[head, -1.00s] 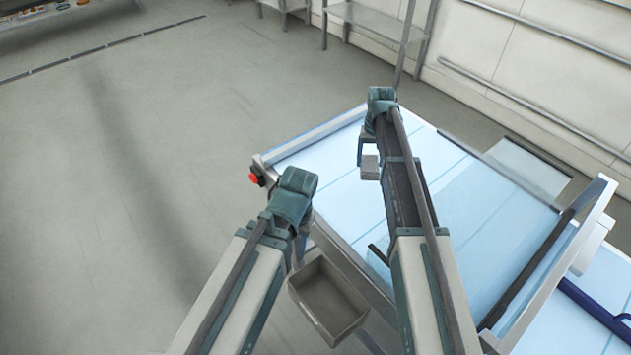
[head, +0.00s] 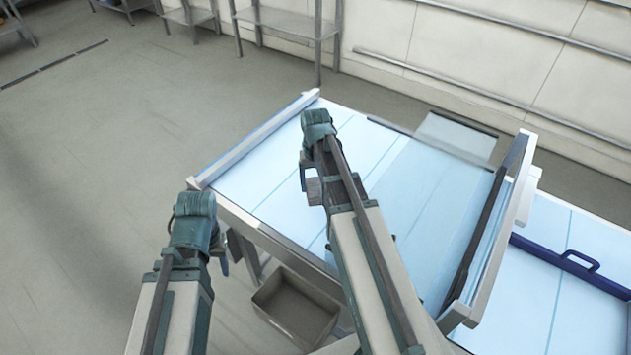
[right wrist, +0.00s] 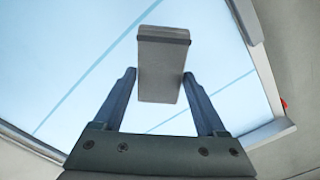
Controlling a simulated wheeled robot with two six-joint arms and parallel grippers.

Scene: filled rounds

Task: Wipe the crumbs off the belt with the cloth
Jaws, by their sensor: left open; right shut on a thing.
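The belt (head: 262,180) is a pale blue surface with thin darker cross lines; it also fills much of the right wrist view (right wrist: 75,60). My right gripper (right wrist: 160,78) is shut on a small grey block-shaped pad, which I take to be the cloth (right wrist: 162,62). In the head view the cloth (head: 314,190) shows beside the right wrist, over the belt; whether it touches the belt is unclear. My left gripper (head: 222,260) is open and empty, outside the belt's near left edge, its fingers mostly hidden by the wrist. I cannot make out any crumbs.
A raised frame (head: 510,215) with a dark bar crosses the belt at the right. Beyond it lies a blue handled bar (head: 565,262). A grey open bin (head: 297,308) is below the near edge. A metal shelf (head: 285,20) stands by the wall. Floor at left is clear.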

